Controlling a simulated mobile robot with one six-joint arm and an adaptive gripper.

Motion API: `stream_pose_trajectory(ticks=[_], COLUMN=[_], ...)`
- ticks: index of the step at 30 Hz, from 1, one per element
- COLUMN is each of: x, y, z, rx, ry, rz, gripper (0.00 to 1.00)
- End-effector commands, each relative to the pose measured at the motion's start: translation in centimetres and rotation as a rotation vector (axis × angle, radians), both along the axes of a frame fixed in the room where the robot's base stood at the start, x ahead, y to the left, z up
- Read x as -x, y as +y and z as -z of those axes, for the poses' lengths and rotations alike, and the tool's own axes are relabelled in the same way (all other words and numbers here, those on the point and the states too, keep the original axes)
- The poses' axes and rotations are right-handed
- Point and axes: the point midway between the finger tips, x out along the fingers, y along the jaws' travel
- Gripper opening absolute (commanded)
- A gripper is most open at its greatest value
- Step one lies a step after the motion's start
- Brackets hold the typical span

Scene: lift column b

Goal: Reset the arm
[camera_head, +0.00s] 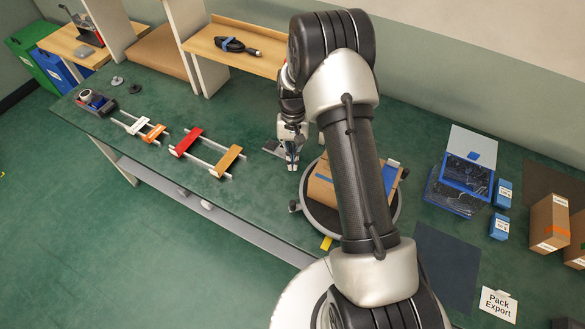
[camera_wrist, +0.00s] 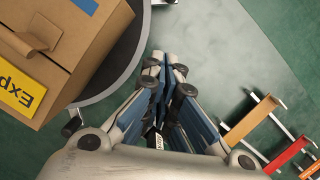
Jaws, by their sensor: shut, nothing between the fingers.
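My gripper (camera_head: 292,165) points down over the green bench, just left of the round turntable, in the head view. In the wrist view my gripper (camera_wrist: 165,65) has its fingers together with nothing between them. My arm is bent, reaching forward from the bottom of the head view and hiding part of the turntable. A cardboard box (camera_head: 322,188) sits on the turntable (camera_head: 328,222). The box also shows in the wrist view (camera_wrist: 75,60), with a yellow label on it, apart from my fingers.
Rails with red (camera_head: 187,142) and orange (camera_head: 229,160) crosspieces lie left of my gripper. A shelf (camera_head: 235,45) holding a coiled black cable stands behind. A blue-rimmed bin (camera_head: 467,178), small blue boxes and cardboard boxes (camera_head: 549,222) are at right.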

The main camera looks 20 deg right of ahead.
Motion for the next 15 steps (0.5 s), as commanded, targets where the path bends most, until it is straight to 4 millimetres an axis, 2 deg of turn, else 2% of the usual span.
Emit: stream_pose_trajectory(ticks=[3, 12, 15], x=[-0.2, -0.3, -0.3], y=[-0.1, -0.1, 0.1], z=[-1.0, -1.5, -3.1], rx=[0.0, 0.001, 0.004], ry=[-0.001, -0.002, -0.021], rz=[0.0, -0.001, -0.01], gripper=[0.0, 0.0, 0.0])
